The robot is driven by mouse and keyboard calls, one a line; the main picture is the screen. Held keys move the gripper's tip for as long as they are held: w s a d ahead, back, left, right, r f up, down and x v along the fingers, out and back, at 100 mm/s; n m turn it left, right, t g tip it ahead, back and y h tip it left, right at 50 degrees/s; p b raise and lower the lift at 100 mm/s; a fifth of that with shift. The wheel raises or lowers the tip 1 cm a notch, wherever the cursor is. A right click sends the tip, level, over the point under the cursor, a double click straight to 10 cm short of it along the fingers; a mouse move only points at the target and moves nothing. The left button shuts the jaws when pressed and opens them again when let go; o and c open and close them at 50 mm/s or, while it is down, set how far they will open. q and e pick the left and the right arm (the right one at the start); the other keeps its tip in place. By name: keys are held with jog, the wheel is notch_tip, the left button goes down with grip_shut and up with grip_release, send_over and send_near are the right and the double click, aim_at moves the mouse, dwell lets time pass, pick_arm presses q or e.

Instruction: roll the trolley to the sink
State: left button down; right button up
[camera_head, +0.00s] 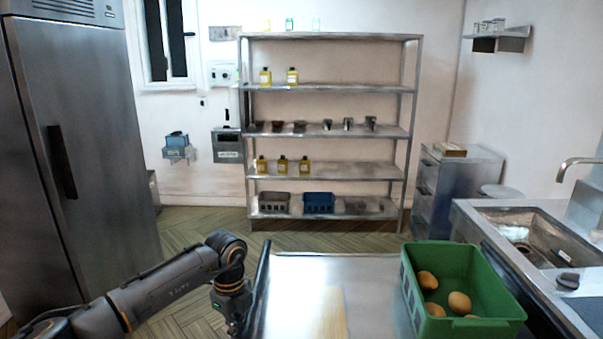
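The trolley (290,300) is at the bottom centre, a bare metal top with a dark bar (262,285) along its left side. A green crate (412,290) with several brown, rounded items in it stands on the trolley's right part. The sink (548,240) is a metal basin in a counter at the right, close beside the trolley. My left gripper (238,318) points down beside the dark bar at the trolley's left side. Its fingers are dark and small here, so whether they close on the bar is unclear. My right gripper is not in view.
A tall fridge (85,150) stands at the left. A metal shelf unit (330,175) with bottles and baskets is against the back wall. A metal drawer cabinet (450,190) stands right of it. Green-brown floor (195,225) is free between fridge and shelf.

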pick_arm(q)
notch_tip(320, 180, up, 11)
jog(key=a+p, duration=0.1)
jog(key=p, duration=0.6)
jog(key=shift+a, duration=0.25)
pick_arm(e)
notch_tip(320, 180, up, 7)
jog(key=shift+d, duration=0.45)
